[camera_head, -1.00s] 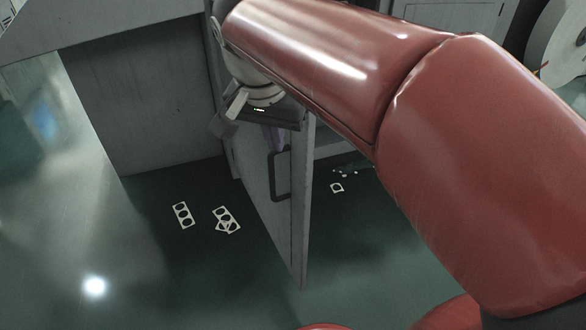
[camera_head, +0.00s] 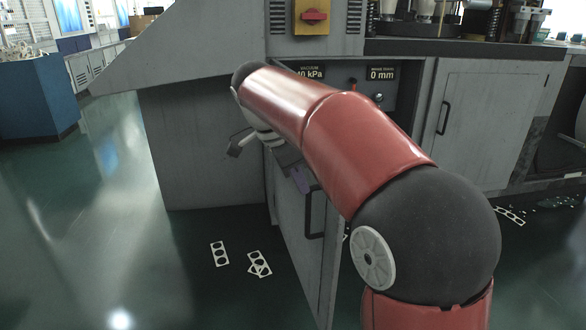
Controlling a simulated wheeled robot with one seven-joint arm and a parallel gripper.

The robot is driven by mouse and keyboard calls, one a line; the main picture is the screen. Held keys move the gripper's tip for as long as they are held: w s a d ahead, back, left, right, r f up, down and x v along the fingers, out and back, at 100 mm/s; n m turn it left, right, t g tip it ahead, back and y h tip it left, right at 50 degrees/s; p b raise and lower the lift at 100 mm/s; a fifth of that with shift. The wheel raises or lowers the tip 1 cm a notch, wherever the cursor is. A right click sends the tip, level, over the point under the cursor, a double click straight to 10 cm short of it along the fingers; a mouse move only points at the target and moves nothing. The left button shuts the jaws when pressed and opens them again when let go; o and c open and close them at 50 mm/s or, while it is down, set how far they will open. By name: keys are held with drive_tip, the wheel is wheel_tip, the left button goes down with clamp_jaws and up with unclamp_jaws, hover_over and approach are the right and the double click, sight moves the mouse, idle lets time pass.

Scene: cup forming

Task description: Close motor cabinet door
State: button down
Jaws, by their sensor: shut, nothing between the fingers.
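The grey motor cabinet door (camera_head: 291,229) stands open below the control panel, swung out toward me, with its free edge nearest. Its dark bar handle (camera_head: 314,216) is on the face turned left. My gripper (camera_head: 301,181) hangs from the wrist at the upper part of the door, just above and left of the handle. Its purple fingers look shut and empty. I cannot tell whether they touch the door. My red arm hides the cabinet opening and part of the door's top edge.
Flat white gasket-like plates (camera_head: 219,253) lie on the green floor left of the door. A panel with a red switch (camera_head: 314,16) is above. A closed cabinet door (camera_head: 482,125) is at right. Open floor (camera_head: 120,220) lies to the left.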

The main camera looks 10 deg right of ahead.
sight(316, 186)
drive_tip(key=d+f, duration=0.2)
drive_tip(key=d, duration=0.1)
drive_tip(key=shift+w+d, duration=0.15)
drive_tip(key=shift+w, duration=0.05)
drive_tip(key=shift+w+d, duration=0.1)
drive_tip(key=shift+d, duration=0.7)
drive_tip(key=shift+d, duration=0.1)
